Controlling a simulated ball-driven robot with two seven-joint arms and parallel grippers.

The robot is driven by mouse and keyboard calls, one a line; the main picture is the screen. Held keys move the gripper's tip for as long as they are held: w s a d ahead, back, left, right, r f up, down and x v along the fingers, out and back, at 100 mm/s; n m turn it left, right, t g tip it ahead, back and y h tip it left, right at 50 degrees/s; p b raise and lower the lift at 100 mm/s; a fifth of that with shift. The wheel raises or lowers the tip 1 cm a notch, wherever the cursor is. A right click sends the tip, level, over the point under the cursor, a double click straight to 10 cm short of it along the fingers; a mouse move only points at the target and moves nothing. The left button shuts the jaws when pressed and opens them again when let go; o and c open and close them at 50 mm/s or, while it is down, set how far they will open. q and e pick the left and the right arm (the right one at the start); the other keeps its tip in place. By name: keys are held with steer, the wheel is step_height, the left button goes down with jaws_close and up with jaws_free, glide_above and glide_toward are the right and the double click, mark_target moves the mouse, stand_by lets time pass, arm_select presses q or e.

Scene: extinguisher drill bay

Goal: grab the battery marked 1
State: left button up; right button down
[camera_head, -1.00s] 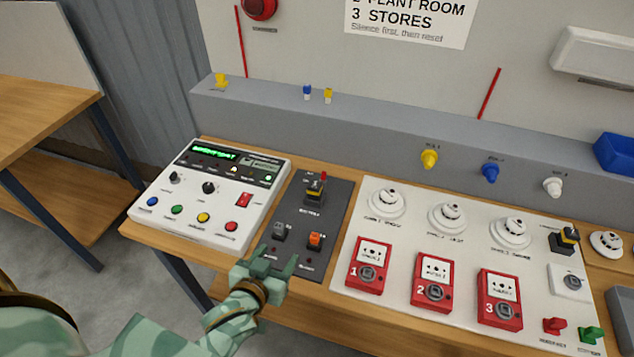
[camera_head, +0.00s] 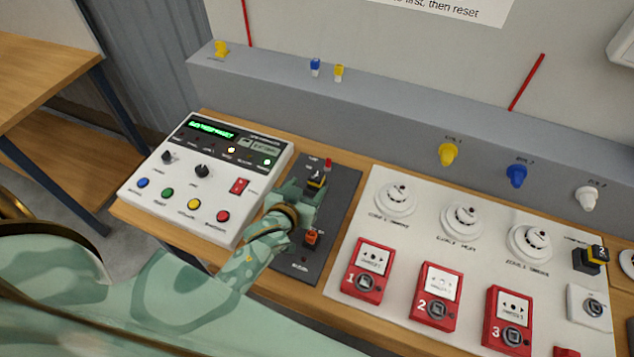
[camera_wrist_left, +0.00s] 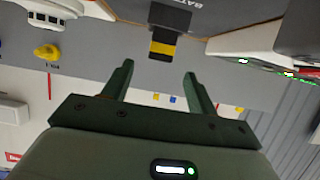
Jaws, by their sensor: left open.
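A dark battery with a yellow band (camera_head: 317,181) stands in the dark panel marked as a battery panel (camera_head: 340,205). Its number is not legible. My left gripper (camera_head: 303,193) is open beside this battery, partly hiding its lower part. In the left wrist view the battery (camera_wrist_left: 170,22) shows just beyond the tips of the open left gripper (camera_wrist_left: 158,72), in line with the gap, and nothing is held. A similar black and yellow battery (camera_head: 588,259) sits on the white board at the right. My right gripper is not in view.
An orange switch (camera_head: 311,237) stands on the dark panel below my gripper. The white control panel (camera_head: 250,192) lies close at the left. Red call points (camera_head: 370,270) and round detectors (camera_head: 395,200) cover the white board at the right.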

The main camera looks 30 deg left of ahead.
mark_target(316, 175)
arm_select(q)
steer(key=b+x, duration=0.1)
steer(key=x, duration=0.6)
steer(key=shift+w, duration=0.35)
steer(key=shift+s+r, duration=0.15)
steer(key=shift+c, duration=0.6)
steer(key=c, duration=1.1)
steer(key=shift+r, duration=0.1)
steer(key=shift+c, duration=0.2)
